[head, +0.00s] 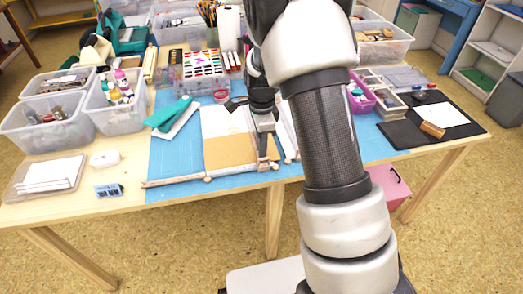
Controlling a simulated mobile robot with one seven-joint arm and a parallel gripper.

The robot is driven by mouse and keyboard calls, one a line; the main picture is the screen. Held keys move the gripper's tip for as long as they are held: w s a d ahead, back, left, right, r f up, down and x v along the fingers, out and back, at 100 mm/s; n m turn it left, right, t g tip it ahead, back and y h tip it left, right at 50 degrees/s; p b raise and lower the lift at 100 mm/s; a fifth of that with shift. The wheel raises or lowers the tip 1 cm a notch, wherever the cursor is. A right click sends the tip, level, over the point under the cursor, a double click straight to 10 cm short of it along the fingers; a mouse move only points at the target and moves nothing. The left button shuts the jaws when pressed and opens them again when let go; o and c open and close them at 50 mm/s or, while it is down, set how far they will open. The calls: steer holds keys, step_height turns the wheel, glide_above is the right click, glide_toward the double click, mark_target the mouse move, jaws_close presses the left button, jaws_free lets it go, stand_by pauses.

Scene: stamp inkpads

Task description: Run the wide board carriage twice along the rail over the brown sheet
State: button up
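A tan-brown sheet (228,153) lies on the blue mat, with a paler cream area (220,122) behind it. A thin, light rail (205,176) runs along the mat's front edge, just in front of the sheet. My gripper (264,160) points down at the sheet's right edge, close to the rail's right part. A small dark and pale piece at its fingertips may be the carriage, but it is too small to tell. Whether the fingers are open or shut on it does not show. My arm hides the area right of the gripper.
The blue mat (175,157) is bare left of the sheet. A teal stapler-like tool (172,113) lies behind it. A small blue block (108,190) and a paper tray (47,176) are at left. A black mat (398,133) with a wooden block (432,129) is at right.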

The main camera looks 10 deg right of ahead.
steer(key=shift+f, duration=0.6)
jaws_close()
stand_by(1.2)
